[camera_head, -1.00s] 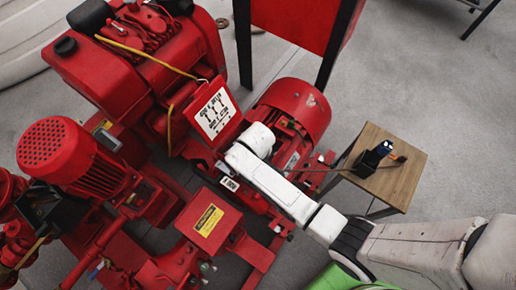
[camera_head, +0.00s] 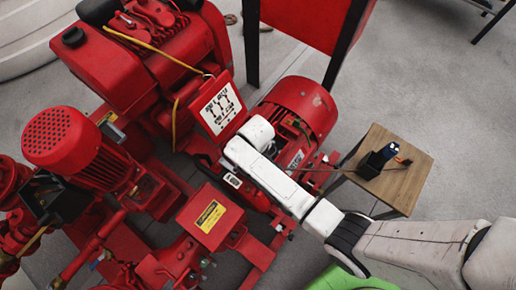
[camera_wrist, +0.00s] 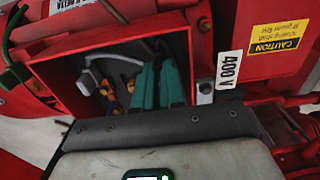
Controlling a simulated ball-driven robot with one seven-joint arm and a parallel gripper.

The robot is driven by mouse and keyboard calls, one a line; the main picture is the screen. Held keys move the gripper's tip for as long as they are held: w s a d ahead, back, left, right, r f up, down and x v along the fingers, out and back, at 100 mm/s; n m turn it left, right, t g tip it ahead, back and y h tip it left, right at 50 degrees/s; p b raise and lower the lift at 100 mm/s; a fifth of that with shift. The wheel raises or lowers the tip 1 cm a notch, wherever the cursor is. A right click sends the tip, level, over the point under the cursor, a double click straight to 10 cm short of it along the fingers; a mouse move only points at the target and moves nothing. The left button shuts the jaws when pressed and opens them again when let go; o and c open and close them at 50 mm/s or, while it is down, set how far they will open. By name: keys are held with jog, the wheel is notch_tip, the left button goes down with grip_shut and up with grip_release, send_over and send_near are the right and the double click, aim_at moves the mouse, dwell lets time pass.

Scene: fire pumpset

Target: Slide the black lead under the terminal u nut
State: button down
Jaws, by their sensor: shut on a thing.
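In the wrist view, an open red terminal box (camera_wrist: 85,100) shows orange and brass-coloured terminal parts (camera_wrist: 108,92) in its dark inside. My gripper (camera_wrist: 159,68) has two teal fingers reaching into the box, close together, to the right of the terminals. A dark strand at the fingertips appears to be the black lead (camera_wrist: 157,45); its end is hard to make out. I cannot tell which part is the u nut or whether the lead touches it. In the head view, my arm reaches over the motor (camera_head: 306,104), and my gripper is hidden.
A grey lead (camera_wrist: 118,58) arches at the box's left, and another grey end (camera_wrist: 205,88) hangs at its right rim. A green lead (camera_wrist: 8,42) is outside, left. A small wooden table (camera_head: 411,181) with a dark holder (camera_head: 372,166) stands right of the motor. Open floor lies beyond.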

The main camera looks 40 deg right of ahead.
jog(key=shift+w, duration=0.15)
jog(key=c, duration=1.7)
grip_release()
jog(key=o, duration=0.6)
jog(key=o, duration=0.3)
jog(key=shift+a+r+p, duration=0.2)
jog(key=shift+r+p, duration=1.55)
jog(key=shift+r, duration=0.05)
notch_tip(320, 180, up, 6)
jog(key=p, duration=0.5)
jog(key=shift+d+f, duration=0.15)
jog(key=shift+f, duration=0.1)
